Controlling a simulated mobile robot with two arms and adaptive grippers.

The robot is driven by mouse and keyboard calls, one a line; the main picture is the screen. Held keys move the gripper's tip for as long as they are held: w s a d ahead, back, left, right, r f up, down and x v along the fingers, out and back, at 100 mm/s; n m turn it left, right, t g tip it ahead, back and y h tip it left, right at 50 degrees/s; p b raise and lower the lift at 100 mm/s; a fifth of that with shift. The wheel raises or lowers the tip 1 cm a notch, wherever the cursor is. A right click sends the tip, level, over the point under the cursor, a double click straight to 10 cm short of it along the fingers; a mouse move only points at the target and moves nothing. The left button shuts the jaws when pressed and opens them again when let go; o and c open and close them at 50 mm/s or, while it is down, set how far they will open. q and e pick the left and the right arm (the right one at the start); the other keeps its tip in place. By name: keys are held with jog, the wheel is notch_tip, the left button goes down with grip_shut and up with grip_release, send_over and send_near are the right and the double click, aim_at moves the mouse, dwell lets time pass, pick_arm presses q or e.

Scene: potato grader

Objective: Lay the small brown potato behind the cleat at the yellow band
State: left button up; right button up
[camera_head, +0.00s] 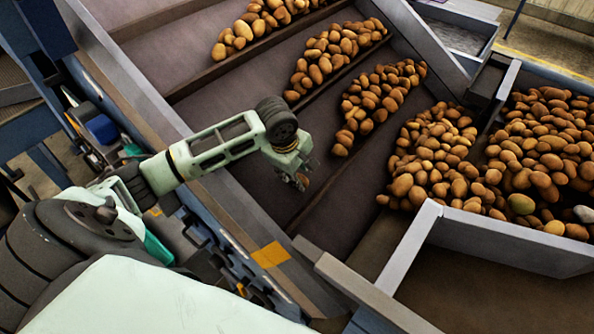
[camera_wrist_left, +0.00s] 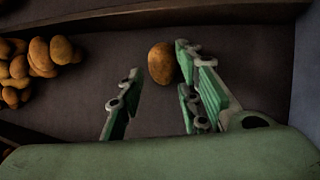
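A small brown potato (camera_wrist_left: 161,63) shows in the left wrist view, by itself over the dark belt (camera_wrist_left: 255,55). It is near the fingertips of my left gripper (camera_wrist_left: 155,82), closer to the right finger. The fingers are apart, with a clear gap between the left finger and the potato. Whether the right finger touches it I cannot tell. In the head view my left gripper (camera_head: 303,181) is low over the belt and largely hides the potato. The yellow band (camera_head: 270,255) is on the near side rail, below the gripper in the picture. A cleat (camera_wrist_left: 190,12) crosses the top of the wrist view. My right gripper is not in view.
Potatoes (camera_head: 365,100) lie in rows against the cleats, and more form a pile (camera_wrist_left: 15,75) at the wrist view's left. A grey-walled bin (camera_head: 510,243) full of potatoes stands at the right. The belt around the left gripper is bare.

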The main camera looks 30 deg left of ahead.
pick_arm(q)
jog(key=shift+o, duration=1.3)
jog(key=v, duration=1.2)
jog(key=shift+f, duration=0.1)
